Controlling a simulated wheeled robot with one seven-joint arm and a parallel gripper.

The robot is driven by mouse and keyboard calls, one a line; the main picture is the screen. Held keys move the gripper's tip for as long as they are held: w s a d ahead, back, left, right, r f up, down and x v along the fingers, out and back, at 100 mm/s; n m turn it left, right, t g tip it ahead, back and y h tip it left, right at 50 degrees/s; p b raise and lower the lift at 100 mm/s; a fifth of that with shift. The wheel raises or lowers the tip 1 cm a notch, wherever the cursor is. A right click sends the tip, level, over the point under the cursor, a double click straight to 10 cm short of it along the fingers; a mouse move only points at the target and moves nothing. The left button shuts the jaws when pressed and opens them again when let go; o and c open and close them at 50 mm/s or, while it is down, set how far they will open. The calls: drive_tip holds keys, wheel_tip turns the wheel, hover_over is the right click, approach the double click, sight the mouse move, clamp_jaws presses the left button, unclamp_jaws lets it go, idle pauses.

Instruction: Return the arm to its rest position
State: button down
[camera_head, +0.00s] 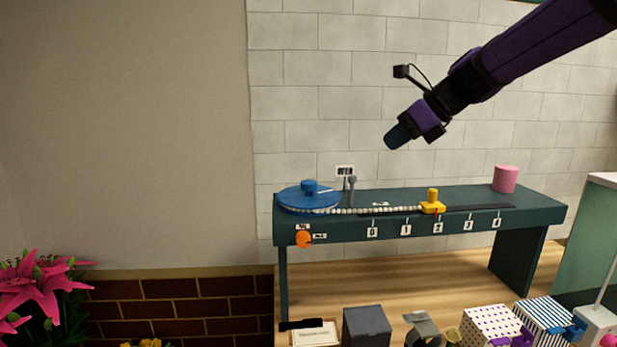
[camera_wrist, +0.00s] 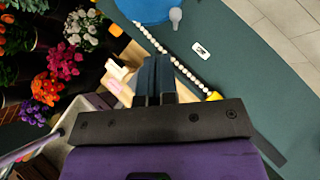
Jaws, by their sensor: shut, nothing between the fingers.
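My purple and black arm reaches in from the upper right of the head view. My gripper (camera_head: 391,141) hangs in the air above the dark green table (camera_head: 330,229), pointing down and to the left. Its blue fingers are together with nothing between them. In the wrist view the shut fingers (camera_wrist: 154,62) show in front of the black gripper body. They are apart from everything on the table.
On the table are a blue disc (camera_head: 300,199), a bead row (camera_head: 375,210), a yellow slider (camera_head: 432,207) and a pink cylinder (camera_head: 505,179). Boxes, including a dark grey one (camera_head: 366,326), stand in front. Flowers (camera_wrist: 68,60) fill the wrist view's left. The air around my gripper is clear.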

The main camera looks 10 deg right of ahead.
drive_tip(key=s+d+f+n+h, duration=0.2)
drive_tip(key=s+n, duration=0.6)
drive_tip(key=s, duration=0.2)
drive_tip(key=s+d+f+n+h, duration=0.2)
drive_tip(key=s+f+n, duration=0.1)
drive_tip(key=s+n, duration=0.6)
drive_tip(key=s+d+f+n+g+h, duration=0.1)
drive_tip(key=s+d+f+n+h, duration=0.1)
drive_tip(key=s+n, duration=0.7)
drive_tip(key=shift+s+d+f+h, duration=0.2)
drive_tip(key=shift+s+f+h, duration=0.3)
drive_tip(key=shift+s+f, duration=0.25)
drive_tip(key=c, duration=1.8)
unclamp_jaws()
drive_tip(key=shift+c, duration=0.2)
